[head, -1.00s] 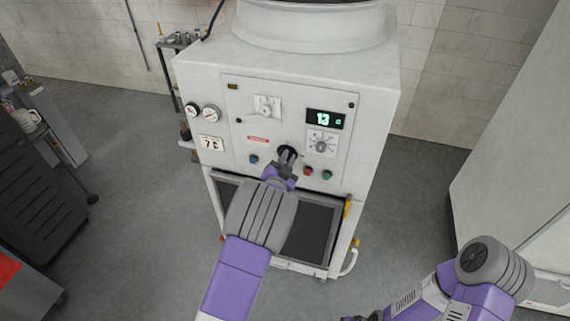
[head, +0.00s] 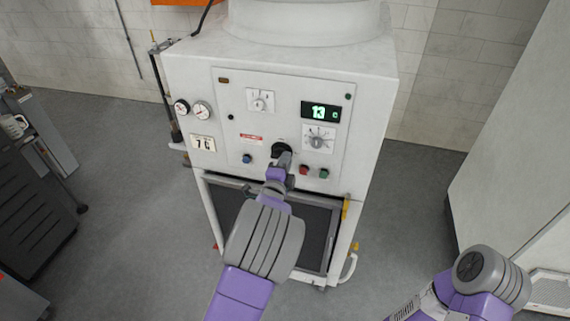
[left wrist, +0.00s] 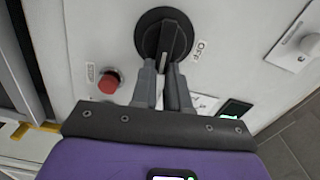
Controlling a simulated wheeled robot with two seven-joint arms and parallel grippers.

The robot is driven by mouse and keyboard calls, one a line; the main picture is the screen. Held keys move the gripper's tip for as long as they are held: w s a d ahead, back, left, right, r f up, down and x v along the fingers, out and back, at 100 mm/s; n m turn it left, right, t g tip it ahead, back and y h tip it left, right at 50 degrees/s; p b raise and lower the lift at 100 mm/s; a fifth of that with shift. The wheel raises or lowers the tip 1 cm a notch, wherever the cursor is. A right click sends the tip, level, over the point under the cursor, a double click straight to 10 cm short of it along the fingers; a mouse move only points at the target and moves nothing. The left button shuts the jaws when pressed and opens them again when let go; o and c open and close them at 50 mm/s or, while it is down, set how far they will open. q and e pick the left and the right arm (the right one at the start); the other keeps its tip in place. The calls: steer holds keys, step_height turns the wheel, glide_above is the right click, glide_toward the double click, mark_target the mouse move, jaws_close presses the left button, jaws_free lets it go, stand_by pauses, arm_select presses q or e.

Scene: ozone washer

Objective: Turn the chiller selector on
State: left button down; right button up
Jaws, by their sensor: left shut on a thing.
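The white machine (head: 365,110) has a front panel with a black round rotary selector (head: 279,148) low in its middle. My left gripper (head: 284,161) reaches it from the front and partly covers it. In the left wrist view the selector (left wrist: 148,30) is a black disc with a raised bar handle. My left gripper's fingers (left wrist: 164,72) are shut on the handle, one finger on each side. A white mark shows on the handle between the fingertips. An "OFF" label (left wrist: 198,51) sits right of the disc in this view. My right gripper is out of view.
A blue button (head: 247,158), a red button (head: 304,169) and a green button (head: 324,173) flank the selector. The red button (left wrist: 109,82) lies close to the fingers. Above are a lit display (head: 320,111) reading 13 and a dial (head: 318,138).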

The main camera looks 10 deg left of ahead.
arm_select(q)
steer(key=shift+f+m, duration=0.15)
steer(key=shift+m, duration=0.45)
steer(key=c, duration=1.1)
jaws_free()
steer(key=shift+s, duration=0.1)
steer(key=s, duration=0.7)
steer(key=shift+s+a, duration=0.1)
steer(key=shift+s, duration=0.1)
